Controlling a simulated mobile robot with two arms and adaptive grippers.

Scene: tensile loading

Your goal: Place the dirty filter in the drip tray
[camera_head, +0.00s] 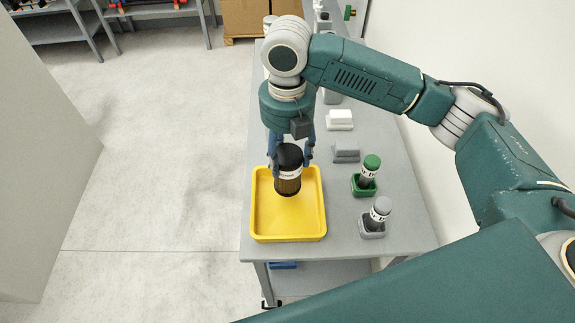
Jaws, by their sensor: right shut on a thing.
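The dirty filter (288,181) is a dark cylinder with a black top and a brown lower body with a white band. My right gripper (291,156) is shut on its black top and holds it upright. The yellow drip tray (289,228) lies at the near left part of the grey table. The filter shows over the back half of the tray; I cannot tell whether it touches the tray floor. My left gripper is not in view.
On the grey table (408,229), a green-capped bottle (369,168) and a grey-capped bottle (378,212) stand in small holders right of the tray. A white block (340,118) and a grey block (345,152) sit behind them. A wall runs along the right.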

